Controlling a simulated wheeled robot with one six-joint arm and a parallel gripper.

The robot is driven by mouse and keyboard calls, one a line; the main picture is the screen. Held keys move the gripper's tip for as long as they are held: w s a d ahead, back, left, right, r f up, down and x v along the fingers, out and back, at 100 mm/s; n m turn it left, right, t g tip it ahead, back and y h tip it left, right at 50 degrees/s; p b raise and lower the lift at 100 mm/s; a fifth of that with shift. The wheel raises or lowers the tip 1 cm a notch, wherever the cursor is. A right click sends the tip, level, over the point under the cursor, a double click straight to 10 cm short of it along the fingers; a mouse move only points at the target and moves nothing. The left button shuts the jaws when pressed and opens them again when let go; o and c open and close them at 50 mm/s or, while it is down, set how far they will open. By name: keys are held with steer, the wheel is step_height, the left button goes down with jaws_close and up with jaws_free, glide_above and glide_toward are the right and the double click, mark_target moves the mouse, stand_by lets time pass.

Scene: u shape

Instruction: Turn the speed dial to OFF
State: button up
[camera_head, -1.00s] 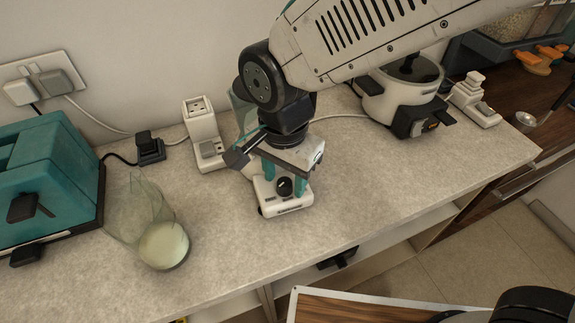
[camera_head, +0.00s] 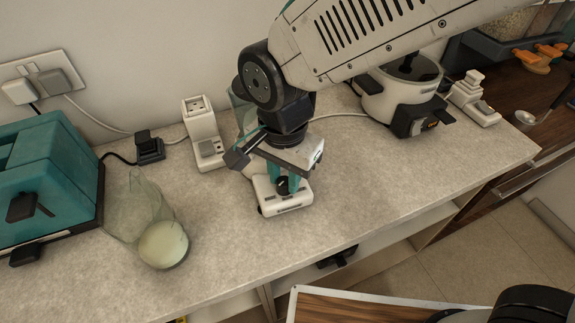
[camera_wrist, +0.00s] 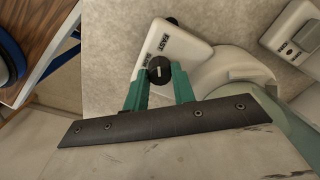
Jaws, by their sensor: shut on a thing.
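The speed dial (camera_wrist: 159,70) is a round black knob with a white mark, on the white base of a blender (camera_head: 284,202). In the wrist view the white base (camera_wrist: 181,43) carries a FAST label and another label partly hidden by the dial. My gripper (camera_wrist: 160,82) has teal fingers, one on each side of the dial, and is shut on it. In the head view my gripper (camera_head: 284,183) comes down over the base from above, and my wrist hides most of the blender behind it.
A teal toaster (camera_head: 45,175) is at the far left. A white power socket block (camera_head: 203,135) stands behind. A white pot (camera_head: 398,95) is at the right.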

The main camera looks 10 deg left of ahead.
steer(key=shift+a+n, duration=0.1)
steer(key=shift+n, duration=0.4)
steer(key=n, duration=1.5)
steer(key=shift+n, duration=0.4)
steer(key=n, duration=0.5)
steer(key=o, duration=1)
